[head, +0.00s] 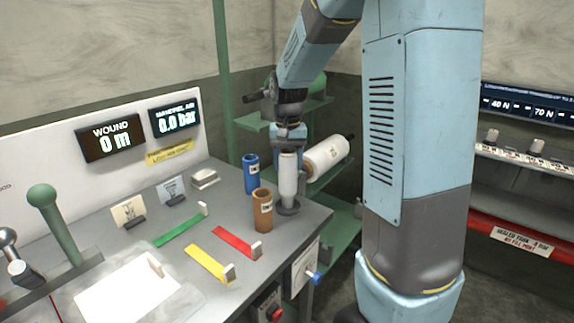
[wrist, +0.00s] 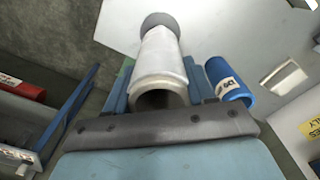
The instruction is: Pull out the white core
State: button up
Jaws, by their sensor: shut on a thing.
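The white core (head: 288,178) is an upright white tube at the right corner of the grey bench, standing at a round grey base (head: 288,207). My gripper (head: 288,148) points down over it and is shut on its upper part. In the wrist view the white core (wrist: 159,52) lies between the fingers of my gripper (wrist: 158,82), its hollow end facing the camera. The grey base (wrist: 158,20) shows at its far end. I cannot tell whether the core still sits down on the base.
A blue tube (head: 251,174) and a brown tube (head: 262,210) stand close left of the core. A large white roll (head: 326,157) lies on the green rack (head: 335,182) behind. Red, yellow and green strips lie on the bench (head: 185,198). Space above the core holds my arm.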

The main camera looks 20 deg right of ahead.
notch_tip(320, 180, up, 8)
jog(key=shift+f, duration=0.2)
dwell(1.8)
jog(key=shift+r, duration=0.1)
dwell(0.4)
jog(key=shift+r, duration=1.45)
